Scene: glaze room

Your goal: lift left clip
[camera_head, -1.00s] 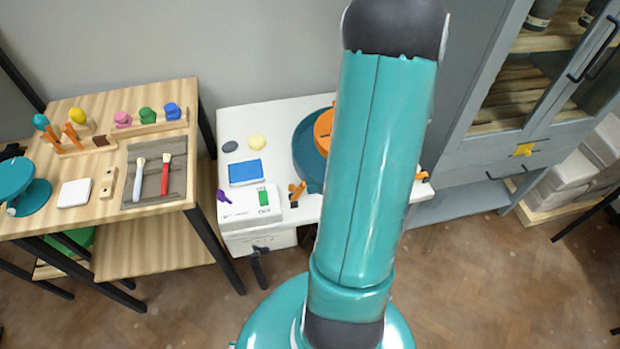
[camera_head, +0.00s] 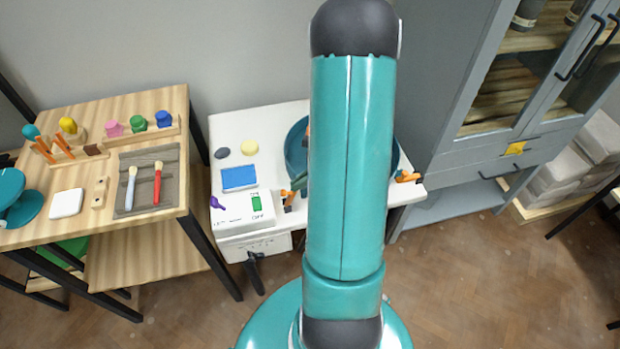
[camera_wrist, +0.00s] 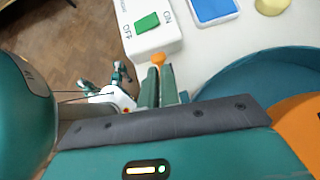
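The left clip (camera_head: 289,198) is small, orange and black, and sits at the front edge of the white table, right of the white switch box. In the wrist view its orange end (camera_wrist: 158,59) shows right at the fingertips. My gripper (camera_wrist: 159,70) has its two teal fingers close together there; whether they press on the clip is not clear. In the head view the fingertips (camera_head: 300,184) are beside the clip, and my arm hides most of the gripper. A right clip (camera_head: 408,177), orange, sits at the table's right edge.
The white table (camera_head: 225,130) bears a blue round basin (camera_head: 296,150) partly behind my arm, a blue pad (camera_head: 239,178) and the switch box (camera_head: 240,212). A wooden table (camera_head: 95,225) with brushes stands left. A grey cabinet (camera_head: 480,150) stands right.

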